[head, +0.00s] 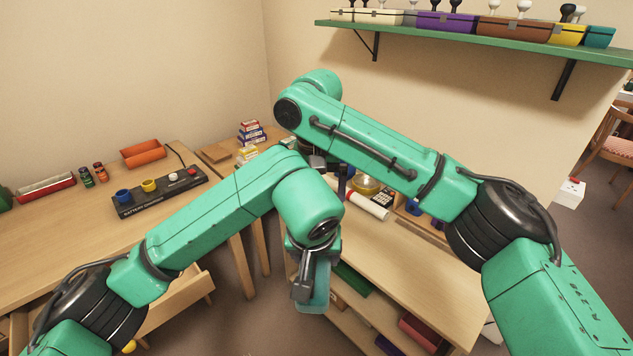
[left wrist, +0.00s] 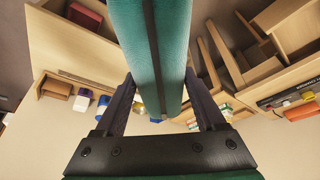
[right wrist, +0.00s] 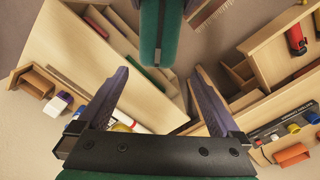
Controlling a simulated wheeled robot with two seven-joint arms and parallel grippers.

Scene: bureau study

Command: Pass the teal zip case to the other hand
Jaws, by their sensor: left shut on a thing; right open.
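The teal zip case (head: 318,298) hangs from my left gripper (head: 308,280), low in the middle of the head view. In the left wrist view the case (left wrist: 152,45), with a dark zip line, runs between the fingers of my left gripper (left wrist: 160,88), which is shut on it. My right gripper (right wrist: 160,75) is open and empty. In the right wrist view the end of the case (right wrist: 158,52) shows just beyond and between its fingertips, apart from them. In the head view my right gripper is mostly hidden behind my left arm.
A low shelf unit (head: 420,275) with a red-and-white roll (head: 367,205) and a gold bowl (head: 366,185) on top stands below. A desk (head: 60,230) with a black battery tray (head: 160,195) and an open drawer is at left. A green wall shelf (head: 470,42) holds several boxes.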

